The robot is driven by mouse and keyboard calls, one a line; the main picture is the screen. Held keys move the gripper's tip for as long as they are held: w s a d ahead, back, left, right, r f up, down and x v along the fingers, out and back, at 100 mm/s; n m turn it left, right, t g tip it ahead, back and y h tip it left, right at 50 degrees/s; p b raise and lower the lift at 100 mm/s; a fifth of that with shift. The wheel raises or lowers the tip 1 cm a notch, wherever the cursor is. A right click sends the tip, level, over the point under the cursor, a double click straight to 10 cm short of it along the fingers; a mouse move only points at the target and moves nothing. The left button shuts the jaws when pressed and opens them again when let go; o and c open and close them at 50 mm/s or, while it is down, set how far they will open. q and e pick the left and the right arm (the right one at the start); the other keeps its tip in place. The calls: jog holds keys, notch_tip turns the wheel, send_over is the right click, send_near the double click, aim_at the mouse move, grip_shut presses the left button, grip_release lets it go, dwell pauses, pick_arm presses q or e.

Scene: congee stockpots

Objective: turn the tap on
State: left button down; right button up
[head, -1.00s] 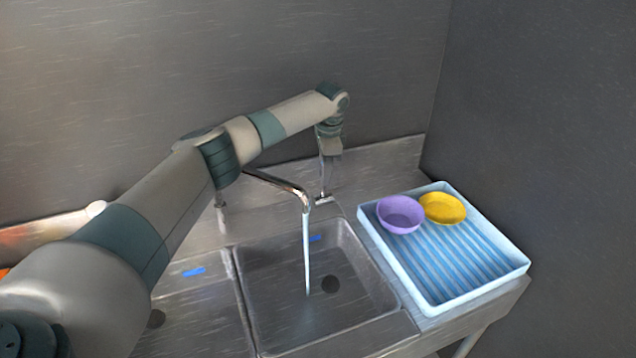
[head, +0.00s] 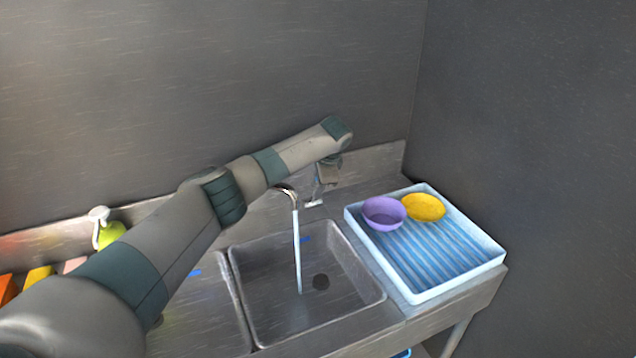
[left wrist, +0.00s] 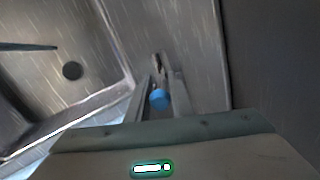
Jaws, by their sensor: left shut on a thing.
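The metal tap spout (head: 287,191) stands over the sink, with its left part hidden behind my left arm. A pale stream of water (head: 298,250) falls from its end into the basin. My left gripper (head: 320,186) points down at the back of the sink, right of the spout. In the left wrist view its two fingers (left wrist: 160,92) are shut around a small blue-capped tap handle (left wrist: 160,100). The handle's lower part is hard to make out. My right gripper is not in view.
A pale blue draining tray (head: 430,296) at right holds a purple bowl (head: 384,213) and a yellow bowl (head: 424,207). A green spray bottle (head: 110,233) stands at left. Walls close the back and right.

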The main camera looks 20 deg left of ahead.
pick_arm(q)
jog(key=c, duration=1.8)
grip_release()
jog(key=shift+o, duration=0.2)
jog(key=b+v, duration=0.5)
jog(key=v, duration=1.2)
jog(key=shift+r, duration=0.2)
